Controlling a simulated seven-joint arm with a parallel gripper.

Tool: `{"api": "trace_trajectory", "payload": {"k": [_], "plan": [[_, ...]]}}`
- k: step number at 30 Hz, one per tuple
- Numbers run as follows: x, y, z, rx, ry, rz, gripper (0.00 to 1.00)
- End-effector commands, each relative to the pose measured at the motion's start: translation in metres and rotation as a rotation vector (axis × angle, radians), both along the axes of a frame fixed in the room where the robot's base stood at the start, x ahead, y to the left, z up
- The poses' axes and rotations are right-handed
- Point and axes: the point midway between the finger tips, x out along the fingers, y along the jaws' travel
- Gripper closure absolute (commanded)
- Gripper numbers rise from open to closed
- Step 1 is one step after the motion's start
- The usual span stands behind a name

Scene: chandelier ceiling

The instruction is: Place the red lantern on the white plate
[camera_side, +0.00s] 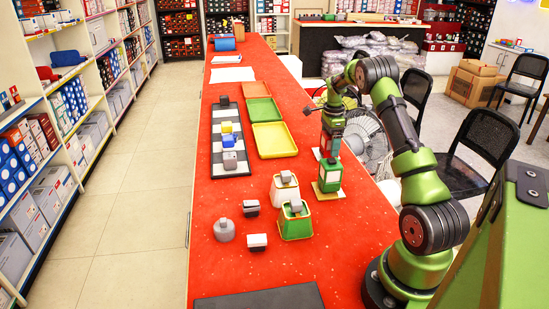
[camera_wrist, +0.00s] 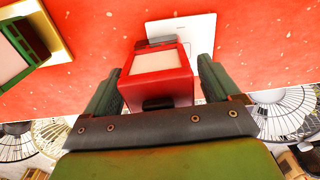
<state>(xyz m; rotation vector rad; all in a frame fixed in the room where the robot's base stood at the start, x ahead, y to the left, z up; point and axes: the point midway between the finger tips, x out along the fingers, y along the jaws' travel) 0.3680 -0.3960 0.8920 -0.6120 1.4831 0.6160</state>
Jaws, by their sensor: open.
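The red lantern (camera_wrist: 160,75) shows in the wrist view, with a pale panel on its face, between the two fingers of my gripper (camera_wrist: 160,85). The fingers are open, one on each side of it. The white plate (camera_wrist: 190,30) lies behind the lantern and sticks out past its top and right side. I cannot tell whether the lantern touches the plate. In the side view my gripper (camera_side: 332,135) points down behind a green lantern (camera_side: 329,178) and mostly hides the red lantern. A small edge of the white plate (camera_side: 317,154) shows there.
A yellow tray (camera_side: 275,140), a checkered strip with blocks (camera_side: 229,158), and cream (camera_side: 283,194) and green (camera_side: 295,226) holders stand to the left. The red tabletop (camera_side: 345,255) is clear at the front right.

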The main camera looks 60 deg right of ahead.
Motion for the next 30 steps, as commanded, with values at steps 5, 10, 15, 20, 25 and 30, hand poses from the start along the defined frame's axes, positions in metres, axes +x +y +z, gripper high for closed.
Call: {"api": "trace_trajectory", "payload": {"k": [5, 10, 15, 20, 25, 30], "plan": [[0.001, -0.001, 0.037, -0.005, -0.005, 0.000, 0.10], [0.001, -0.001, 0.074, -0.005, -0.004, 0.000, 0.10], [0.001, 0.000, 0.100, -0.004, -0.002, 0.001, 0.10], [0.002, 0.003, 0.115, -0.004, -0.008, 0.014, 0.10], [0.016, 0.049, 0.151, -0.019, -0.079, 0.193, 0.10], [0.022, 0.145, 0.201, -0.068, -0.209, 0.566, 0.10]]}}
